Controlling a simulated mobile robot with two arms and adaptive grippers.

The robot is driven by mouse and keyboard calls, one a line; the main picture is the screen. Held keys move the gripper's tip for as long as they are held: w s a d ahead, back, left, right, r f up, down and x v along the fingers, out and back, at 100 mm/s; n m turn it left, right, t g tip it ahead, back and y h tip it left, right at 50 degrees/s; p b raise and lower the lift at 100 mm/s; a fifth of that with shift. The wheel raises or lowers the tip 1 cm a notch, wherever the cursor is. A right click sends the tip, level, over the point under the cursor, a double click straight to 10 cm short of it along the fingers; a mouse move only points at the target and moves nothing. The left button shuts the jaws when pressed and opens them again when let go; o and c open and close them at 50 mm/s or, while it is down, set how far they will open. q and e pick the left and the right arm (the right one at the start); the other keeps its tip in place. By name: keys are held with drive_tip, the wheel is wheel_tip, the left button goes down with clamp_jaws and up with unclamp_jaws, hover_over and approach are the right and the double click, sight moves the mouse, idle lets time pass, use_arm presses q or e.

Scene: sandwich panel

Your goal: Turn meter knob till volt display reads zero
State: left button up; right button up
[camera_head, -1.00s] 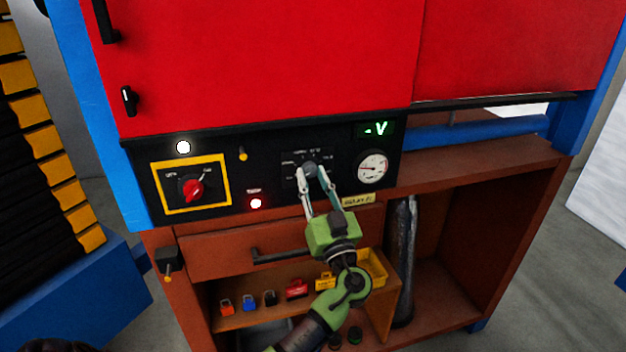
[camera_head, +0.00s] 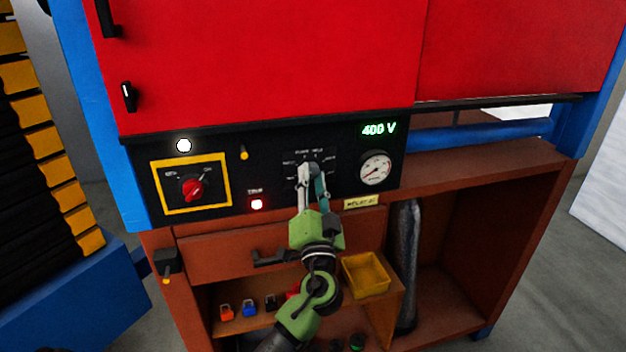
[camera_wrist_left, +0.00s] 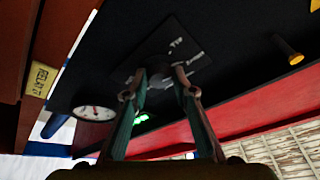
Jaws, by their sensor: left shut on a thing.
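The volt display (camera_head: 379,129) on the black panel glows green and reads "400 V" in the head view. The meter knob (camera_wrist_left: 160,68) sits on a dark label plate; the fingers mostly hide it in the head view. My left gripper (camera_head: 311,171) is shut on the knob, its two fingers on either side of it. The left gripper (camera_wrist_left: 158,82) also shows from behind in the left wrist view. The knob's pointer and the plate's small lettering are too small to read surely. My right gripper is not in view.
A red rotary switch (camera_head: 193,188) in a yellow frame is at the panel's left. Below are a drawer handle (camera_head: 272,258) and a yellow bin (camera_head: 367,275).

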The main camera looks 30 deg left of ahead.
use_arm(q)
drive_tip(key=shift+s+r+m+h+p, duration=0.1)
drive_tip(key=shift+m+h+p, duration=0.45)
drive_tip(key=shift+m, duration=0.65)
drive_tip(key=o, duration=1.1)
drive_tip(key=v, duration=1.2)
drive_tip(key=shift+a, duration=0.1)
